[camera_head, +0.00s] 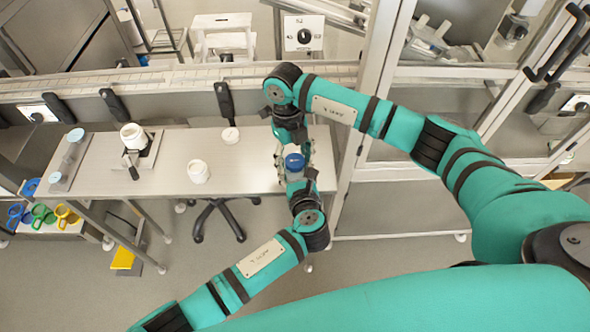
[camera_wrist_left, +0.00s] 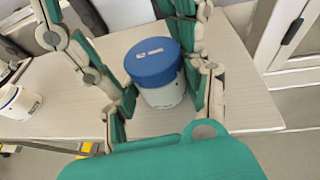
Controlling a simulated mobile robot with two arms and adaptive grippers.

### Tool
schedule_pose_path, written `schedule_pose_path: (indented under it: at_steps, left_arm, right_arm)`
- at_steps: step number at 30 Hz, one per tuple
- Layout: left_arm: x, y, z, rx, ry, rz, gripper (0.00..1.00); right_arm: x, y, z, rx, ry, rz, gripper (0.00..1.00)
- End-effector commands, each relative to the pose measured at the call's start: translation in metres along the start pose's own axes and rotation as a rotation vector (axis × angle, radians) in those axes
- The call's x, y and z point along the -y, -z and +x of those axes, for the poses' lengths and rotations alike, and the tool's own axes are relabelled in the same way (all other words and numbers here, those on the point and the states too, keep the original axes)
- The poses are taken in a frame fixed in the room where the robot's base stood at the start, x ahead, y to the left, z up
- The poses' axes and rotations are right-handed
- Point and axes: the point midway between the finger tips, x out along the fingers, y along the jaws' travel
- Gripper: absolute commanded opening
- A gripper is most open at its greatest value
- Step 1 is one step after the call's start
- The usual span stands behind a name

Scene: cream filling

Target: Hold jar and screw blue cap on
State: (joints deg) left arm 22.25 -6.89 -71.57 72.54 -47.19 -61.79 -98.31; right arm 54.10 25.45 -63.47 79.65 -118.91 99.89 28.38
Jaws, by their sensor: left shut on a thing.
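The white jar (camera_wrist_left: 163,94) stands upright on the table with the blue cap (camera_wrist_left: 152,62) on its top. The blue cap also shows in the head view (camera_head: 294,162). My left gripper (camera_wrist_left: 163,105) has its fingers on both sides of the jar and is shut on it. My right gripper (camera_head: 290,148) is just beyond the cap in the head view, with its arm coming over from the right. Its fingertips are small and partly hidden, so I cannot tell whether they are open or shut. The cap's thread and seating are hidden.
The table (camera_head: 235,180) has free room left of the jar. An open white container (camera_head: 198,171) stands there. Farther left, another white container (camera_head: 133,136) sits on a device. Blue (camera_head: 16,214), green (camera_head: 43,213) and yellow (camera_head: 66,214) items are on a lower shelf.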

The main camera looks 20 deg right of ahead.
Motion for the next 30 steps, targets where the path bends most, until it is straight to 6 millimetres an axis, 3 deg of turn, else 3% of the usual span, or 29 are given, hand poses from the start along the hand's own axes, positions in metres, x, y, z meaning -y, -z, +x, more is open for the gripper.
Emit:
schedule_pose_path:
  at_steps: [8, 18, 30]
  left_arm:
    - [-0.0009, -0.0039, 0.001, 0.007, -0.002, 0.001, 0.09]
    - [-0.0013, -0.0042, 0.0012, 0.008, -0.003, 0.003, 0.09]
    - [-0.0007, -0.0034, 0.0007, 0.007, -0.002, 0.003, 0.09]
  right_arm:
    - [0.0004, 0.0013, 0.0002, -0.004, 0.01, -0.047, 0.66]
    - [0.0009, 0.0023, 0.0006, -0.006, 0.076, -0.483, 0.66]
    - [0.001, 0.0016, -0.0008, -0.002, 0.091, -0.578, 0.66]
